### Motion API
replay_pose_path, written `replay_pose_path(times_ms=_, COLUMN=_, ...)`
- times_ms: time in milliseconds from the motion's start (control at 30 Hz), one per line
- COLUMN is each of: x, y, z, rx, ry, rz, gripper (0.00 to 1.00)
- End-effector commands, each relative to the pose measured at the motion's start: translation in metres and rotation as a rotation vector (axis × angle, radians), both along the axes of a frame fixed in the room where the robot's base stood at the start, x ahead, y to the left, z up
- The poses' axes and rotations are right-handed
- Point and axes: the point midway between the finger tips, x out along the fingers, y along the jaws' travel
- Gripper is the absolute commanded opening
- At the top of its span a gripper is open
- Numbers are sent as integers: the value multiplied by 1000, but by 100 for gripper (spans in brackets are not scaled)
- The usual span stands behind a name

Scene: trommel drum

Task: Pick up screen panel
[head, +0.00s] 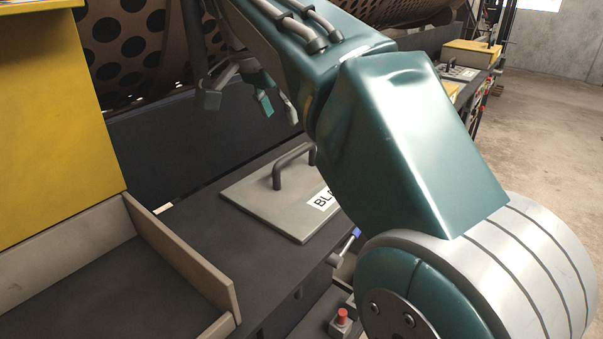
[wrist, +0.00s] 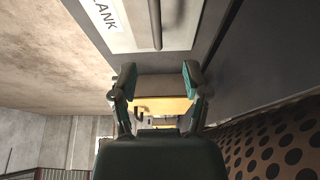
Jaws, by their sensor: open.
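A flat grey panel (head: 255,205) with a dark arched handle (head: 290,163) lies on the dark bench. Its label is partly hidden by my arm in the head view. In the wrist view the panel (wrist: 175,30) is at the top and the label reads "ANK". A second panel (head: 459,73) with a handle lies farther off at the right; its label is too small to read. I cannot tell which is the screen panel. My gripper (head: 237,101) is open and empty, above and beyond the near panel. Its fingers also show apart in the wrist view (wrist: 158,72).
A perforated drum (head: 135,45) runs along the back. A yellow housing (head: 50,130) and a low-walled tray (head: 185,262) stand at the left. A red button (head: 342,316) is at the bench front. Open concrete floor (head: 550,130) lies at the right.

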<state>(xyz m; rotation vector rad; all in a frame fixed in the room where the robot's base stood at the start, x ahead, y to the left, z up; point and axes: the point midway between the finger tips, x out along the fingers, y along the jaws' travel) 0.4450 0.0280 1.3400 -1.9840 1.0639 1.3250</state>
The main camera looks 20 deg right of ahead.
Motion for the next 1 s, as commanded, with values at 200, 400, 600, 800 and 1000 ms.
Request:
replay_pose_path(times_ms=200, x=7, y=-14, z=-33, rx=2, ry=5, rz=-1, gripper=60)
replay_pose_path(times_ms=400, x=10, y=-19, z=-47, rx=3, ry=2, rz=0, gripper=60)
replay_pose_path(times_ms=600, x=13, y=-25, z=-76, rx=3, ry=5, rz=0, gripper=60)
replay_pose_path(times_ms=800, x=18, y=-32, z=-94, rx=2, ry=2, rz=1, gripper=60)
replay_pose_path(times_ms=1000, x=18, y=-32, z=-95, rx=3, ry=0, rz=2, gripper=60)
